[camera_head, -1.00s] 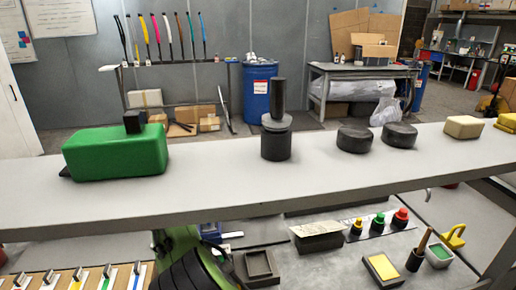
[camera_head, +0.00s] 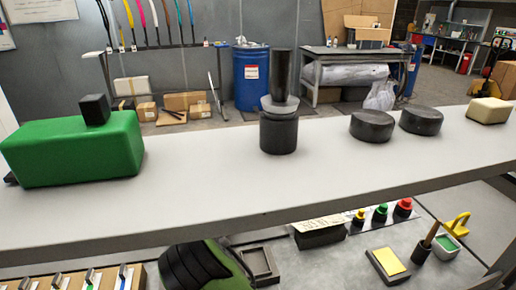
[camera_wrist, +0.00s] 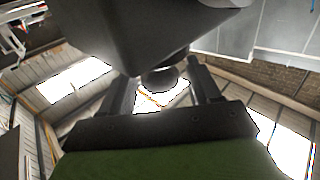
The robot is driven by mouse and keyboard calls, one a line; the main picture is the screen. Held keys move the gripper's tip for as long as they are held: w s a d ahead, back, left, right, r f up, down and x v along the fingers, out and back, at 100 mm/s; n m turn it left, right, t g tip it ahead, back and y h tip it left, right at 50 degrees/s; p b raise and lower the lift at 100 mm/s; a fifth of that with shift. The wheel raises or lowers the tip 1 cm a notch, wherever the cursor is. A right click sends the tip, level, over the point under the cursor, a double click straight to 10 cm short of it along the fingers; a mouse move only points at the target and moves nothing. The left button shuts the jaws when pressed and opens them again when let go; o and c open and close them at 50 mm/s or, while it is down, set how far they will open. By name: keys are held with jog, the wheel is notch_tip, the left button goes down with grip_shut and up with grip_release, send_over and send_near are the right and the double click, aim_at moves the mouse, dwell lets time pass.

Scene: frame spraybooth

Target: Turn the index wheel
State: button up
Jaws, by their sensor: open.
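No part in view is plainly marked as the index wheel. A black cylinder (camera_head: 279,131) stands upright on the grey bench, with a pale grey disc (camera_head: 280,105) on it and a tall dark post (camera_head: 282,73) rising from the disc. It may be the wheel, but I cannot be sure. My gripper (camera_wrist: 160,78) shows in the wrist view, its two dark fingers apart and pointing up. A dark rounded shape appears between or beyond the fingers, below a large dark body; I cannot tell what they are. The gripper is not visible in the head view.
The bench (camera_head: 220,205) also bears a green block (camera_head: 75,150) with a black cube on top, two black pucks (camera_head: 372,125) (camera_head: 421,121) and a beige block (camera_head: 489,111). Red, green and yellow buttons (camera_head: 380,214) sit lower down. Bare bench lies between green block and cylinder.

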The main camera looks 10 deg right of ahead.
jog(key=shift+x, duration=1.05)
jog(key=c, duration=1)
jog(key=shift+y+b, duration=0.3)
jog(key=shift+b, duration=0.3)
